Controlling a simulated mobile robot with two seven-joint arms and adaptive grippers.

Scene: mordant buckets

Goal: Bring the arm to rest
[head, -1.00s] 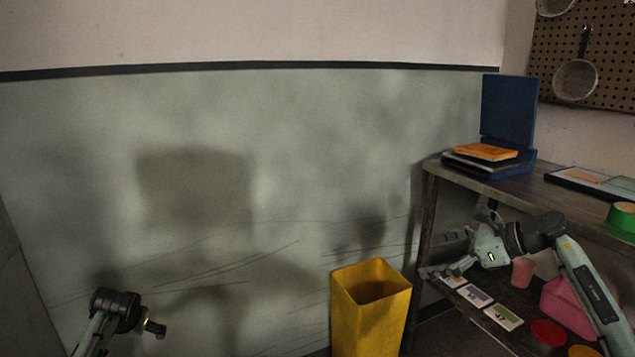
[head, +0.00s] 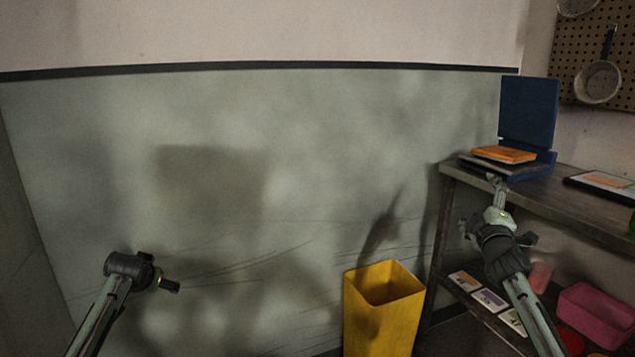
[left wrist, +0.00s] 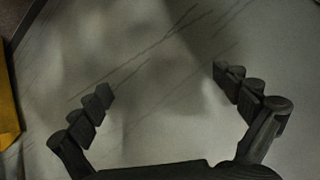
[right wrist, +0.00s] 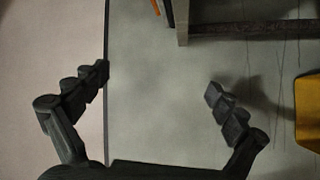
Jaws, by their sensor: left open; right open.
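My right gripper (head: 495,184) is in front of the shelf's left end in the head view, with its arm rising from the lower right. In the right wrist view my right gripper (right wrist: 158,80) has its fingers spread, with nothing between them, facing the wall. My left arm stands at the lower left of the head view, and its fingers are hard to make out there. In the left wrist view my left gripper (left wrist: 162,85) is open and empty before the grey-green wall.
A wooden shelf (head: 603,194) at right bears a blue stand (head: 528,112) and an orange book (head: 503,154). Below are several cards, a pink bin (head: 597,316) and a pink cup (head: 541,275). A yellow bucket (head: 383,320) stands left of the shelf.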

